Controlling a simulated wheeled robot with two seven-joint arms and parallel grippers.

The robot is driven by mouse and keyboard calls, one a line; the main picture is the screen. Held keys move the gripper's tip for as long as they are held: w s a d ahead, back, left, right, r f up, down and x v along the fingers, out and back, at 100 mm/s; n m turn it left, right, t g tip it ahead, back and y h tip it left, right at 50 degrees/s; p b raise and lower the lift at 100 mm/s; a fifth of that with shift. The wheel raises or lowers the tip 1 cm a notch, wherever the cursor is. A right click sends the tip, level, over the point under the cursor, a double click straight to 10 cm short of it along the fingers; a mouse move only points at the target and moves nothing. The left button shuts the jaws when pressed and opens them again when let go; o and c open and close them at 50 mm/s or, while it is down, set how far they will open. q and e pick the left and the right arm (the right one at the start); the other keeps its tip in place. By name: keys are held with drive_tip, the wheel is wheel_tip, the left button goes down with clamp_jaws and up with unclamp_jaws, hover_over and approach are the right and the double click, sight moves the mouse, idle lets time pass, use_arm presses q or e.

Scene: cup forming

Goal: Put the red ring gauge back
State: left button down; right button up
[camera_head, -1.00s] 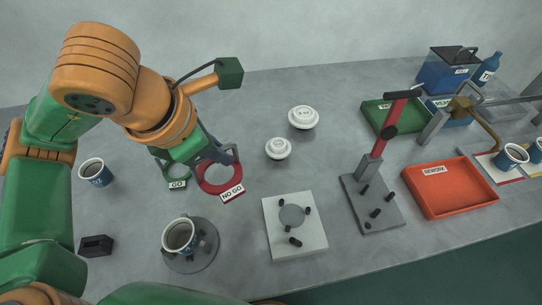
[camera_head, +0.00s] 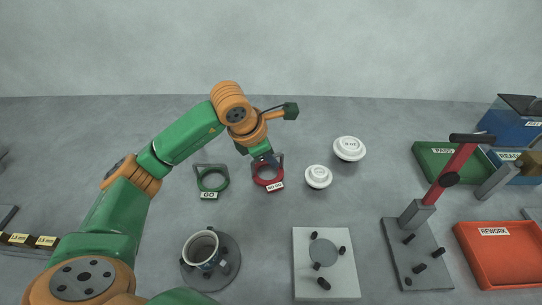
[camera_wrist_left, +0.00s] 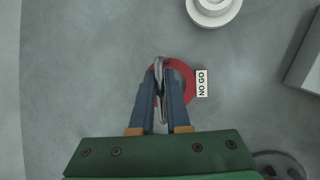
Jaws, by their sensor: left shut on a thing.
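The red ring gauge (camera_head: 258,182) with its NO GO label is at the back middle of the table in the head view. It also shows in the left wrist view (camera_wrist_left: 185,68), partly behind the fingers. My left gripper (camera_head: 264,158) is shut on the red ring gauge, at its grey handle part. In the left wrist view the fingers (camera_wrist_left: 161,82) are on either side of this grey part. The ring looks low over the table; I cannot tell whether it touches. My right gripper is not in view.
A green GO ring gauge (camera_head: 226,180) lies to the left. White round lids (camera_head: 318,177) (camera_head: 349,148) stand to the right. In front are a cup (camera_head: 201,247) on a round grey fixture and a pale plate (camera_head: 340,283). The back table strip is clear.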

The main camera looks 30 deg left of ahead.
use_arm(q)
drive_tip(key=shift+f, duration=0.35)
drive_tip(key=c, duration=0.9)
unclamp_jaws()
drive_tip(key=shift+r, duration=0.3)
drive_tip(key=v, duration=1.1)
drive_tip(key=shift+s+r, duration=0.2)
drive_tip(key=shift+r, duration=0.1)
